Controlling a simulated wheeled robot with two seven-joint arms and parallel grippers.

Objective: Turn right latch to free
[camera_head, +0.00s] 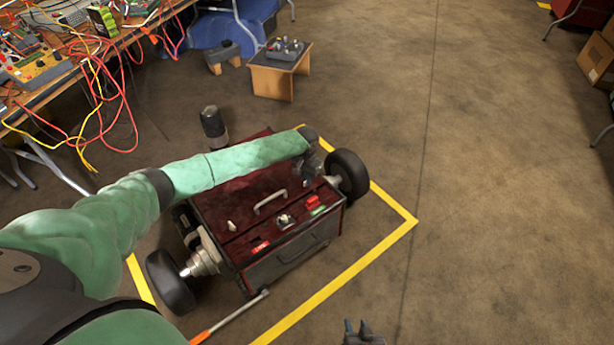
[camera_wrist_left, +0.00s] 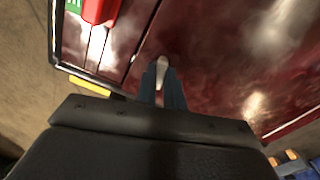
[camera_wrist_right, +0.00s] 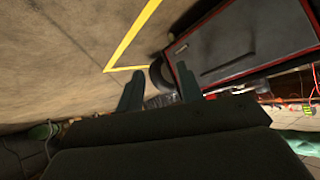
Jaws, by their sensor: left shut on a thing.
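The dark red box (camera_head: 235,198) on wheels stands inside the yellow floor marking, with a grey carry handle (camera_head: 270,201) on its lid. My left arm reaches across the lid, and my left gripper (camera_head: 314,172) is at the lid's right part. In the left wrist view its fingers (camera_wrist_left: 163,85) are shut on a small pale latch (camera_wrist_left: 162,66), the right latch; mostly its tip shows. A similar pale left latch (camera_head: 232,226) sits on the lid's left part. My right gripper (camera_head: 363,333) is open and empty, low over the floor in front of the box.
Black wheels (camera_head: 347,174) flank the box. A cluttered cable table (camera_head: 105,45) is at upper left, a small wooden stand (camera_head: 272,82) behind.

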